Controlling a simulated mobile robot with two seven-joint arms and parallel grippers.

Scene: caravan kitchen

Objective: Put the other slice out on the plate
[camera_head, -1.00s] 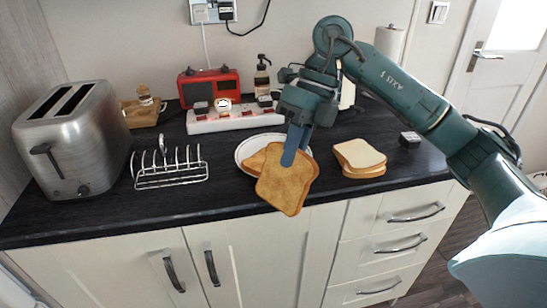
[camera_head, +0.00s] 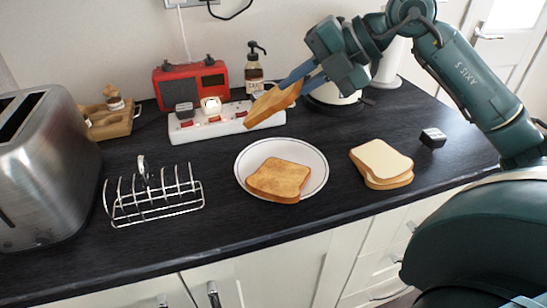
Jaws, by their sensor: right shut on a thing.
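My right gripper (camera_head: 291,82) is shut on a toasted slice (camera_head: 272,104) and holds it tilted in the air, in front of the power strip and behind the plate. The white plate (camera_head: 310,154) with a dark rim line lies on the dark worktop. Another toasted slice (camera_head: 278,178) lies flat on the plate, toward its front. My left gripper is not in view.
A stack of paler bread slices (camera_head: 382,161) lies right of the plate. A wire toast rack (camera_head: 152,198) and a steel toaster (camera_head: 40,170) stand left. A power strip (camera_head: 200,128), red radio (camera_head: 190,82) and pump bottle (camera_head: 254,70) are behind. A small dark cube (camera_head: 433,138) sits right.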

